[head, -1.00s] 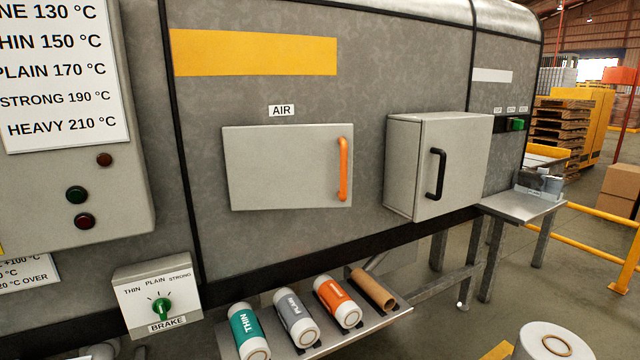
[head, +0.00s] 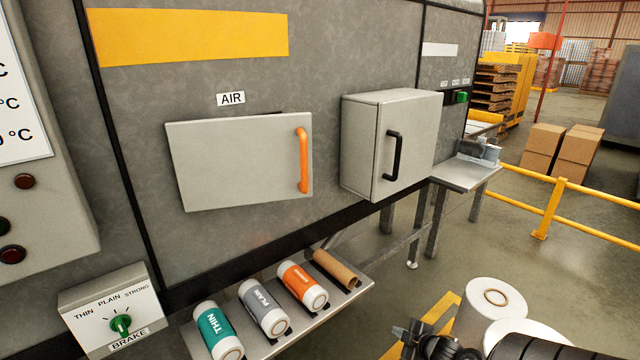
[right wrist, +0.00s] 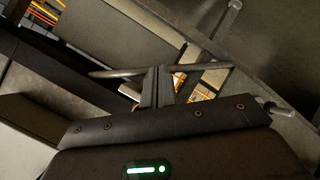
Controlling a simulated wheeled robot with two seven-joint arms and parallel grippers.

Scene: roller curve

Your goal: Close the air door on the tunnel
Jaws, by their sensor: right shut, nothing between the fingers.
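The air door (head: 235,165) is a flat grey panel under the AIR label (head: 231,98) on the grey tunnel wall, with an upright orange handle (head: 303,160) near its right edge. A dark strip shows at its top right, and the panel appears to stand slightly off the wall there. My right gripper (head: 402,333) is low at the bottom right of the head view, well below and right of the handle, touching nothing I can see. In the right wrist view its fingers (right wrist: 157,86) are together and empty. My left gripper is out of view.
A grey box with a black handle (head: 393,156) juts out right of the door. Below, a shelf holds several rolls (head: 264,307), and a brake dial box (head: 110,308) stands at left. White rolls (head: 490,300) stand near my right arm. A yellow rail (head: 553,210) is at right.

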